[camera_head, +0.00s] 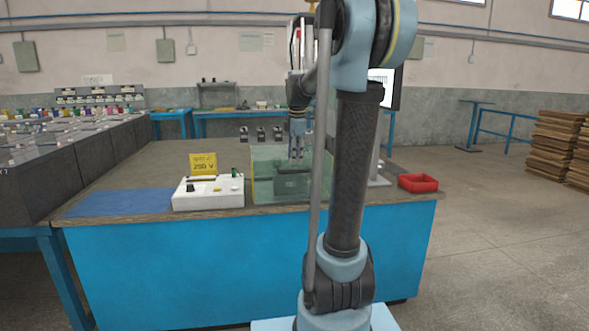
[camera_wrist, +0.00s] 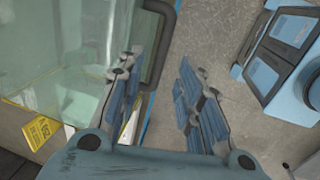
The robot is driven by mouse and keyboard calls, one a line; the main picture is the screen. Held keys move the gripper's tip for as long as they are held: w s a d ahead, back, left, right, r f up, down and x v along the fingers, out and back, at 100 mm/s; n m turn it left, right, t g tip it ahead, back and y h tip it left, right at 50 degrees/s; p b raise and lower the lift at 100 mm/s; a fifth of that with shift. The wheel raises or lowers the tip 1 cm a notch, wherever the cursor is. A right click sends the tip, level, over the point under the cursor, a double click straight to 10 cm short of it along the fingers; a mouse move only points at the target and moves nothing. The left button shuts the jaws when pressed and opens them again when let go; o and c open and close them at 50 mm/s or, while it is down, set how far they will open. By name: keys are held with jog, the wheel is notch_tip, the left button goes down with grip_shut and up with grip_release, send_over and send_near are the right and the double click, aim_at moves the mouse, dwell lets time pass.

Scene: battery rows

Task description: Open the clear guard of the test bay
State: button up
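The clear guard (camera_head: 263,165) is a greenish see-through box at the front edge of the blue-fronted bench, and it looks closed. A dark block (camera_head: 292,184) shows through it. The guard also fills the upper left of the wrist view (camera_wrist: 62,45). Its dark bar handle (camera_wrist: 162,50) shows there, with its lower end between my fingers in the picture; I cannot tell whether they touch it. My gripper (camera_wrist: 160,68) is open, with its fingers apart. In the head view my gripper (camera_head: 297,155) points down at the guard, partly behind my arm.
A white control box (camera_head: 208,196) with a yellow sign (camera_head: 203,164) stands left of the guard. A blue mat (camera_head: 120,203) lies further left. A red tray (camera_head: 418,183) is at the bench's right end. Open floor (camera_head: 500,230) lies to the right.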

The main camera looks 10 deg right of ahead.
aim_at(295, 166)
jog(key=shift+w+f, duration=0.25)
jog(key=shift+f, duration=1.05)
jog(key=shift+w+f, duration=0.25)
jog(key=shift+f, duration=1.05)
grip_shut()
